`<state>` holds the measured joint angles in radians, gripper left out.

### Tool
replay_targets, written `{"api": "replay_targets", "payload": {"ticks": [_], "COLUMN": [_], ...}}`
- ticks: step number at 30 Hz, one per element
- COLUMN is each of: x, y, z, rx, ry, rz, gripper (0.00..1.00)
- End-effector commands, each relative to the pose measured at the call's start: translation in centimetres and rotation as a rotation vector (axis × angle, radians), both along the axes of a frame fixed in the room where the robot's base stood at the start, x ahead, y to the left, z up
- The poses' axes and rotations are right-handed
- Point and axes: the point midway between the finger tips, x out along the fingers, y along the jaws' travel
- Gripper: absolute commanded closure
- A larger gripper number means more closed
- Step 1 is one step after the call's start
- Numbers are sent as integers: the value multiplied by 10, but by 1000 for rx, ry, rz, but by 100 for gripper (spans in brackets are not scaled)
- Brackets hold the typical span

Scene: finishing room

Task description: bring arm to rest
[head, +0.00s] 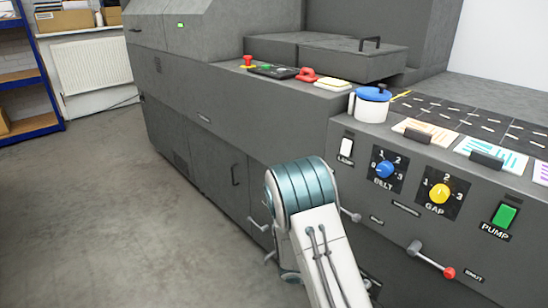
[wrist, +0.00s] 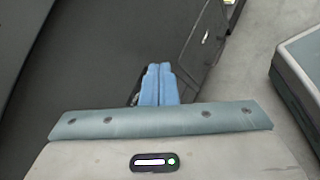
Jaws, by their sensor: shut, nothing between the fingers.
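My gripper (wrist: 158,84) shows in the wrist view as two blue fingers side by side, shut and empty. Beyond them is a dark grey surface that looks like the side of the machine. In the head view my arm rises from the bottom edge to a teal-banded joint (head: 303,188), in front of the machine's lower panels. The gripper itself is hidden in the head view.
The grey machine (head: 187,117) fills the middle and right. Its front has a blue belt knob (head: 385,169), a yellow gap knob (head: 439,193), a green pump switch (head: 505,215) and a red-tipped lever (head: 432,260). A blue-lidded pot (head: 371,106) stands on top. Floor (head: 95,200) at left is clear.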

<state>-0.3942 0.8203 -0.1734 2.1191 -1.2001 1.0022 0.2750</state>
Motion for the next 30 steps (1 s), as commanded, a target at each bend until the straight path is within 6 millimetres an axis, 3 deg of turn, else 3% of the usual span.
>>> {"api": "replay_targets", "payload": {"ticks": [1, 9, 20, 30], "x": [-5, -43, -97, -145], "y": [-1, 3, 23, 53], "z": [32, 140, 268, 377], "rx": [38, 248, 561, 877], "ry": [-32, -177, -379, -584], "rz": [-51, -311, -593, -782], "gripper": [100, 100, 100, 100]}}
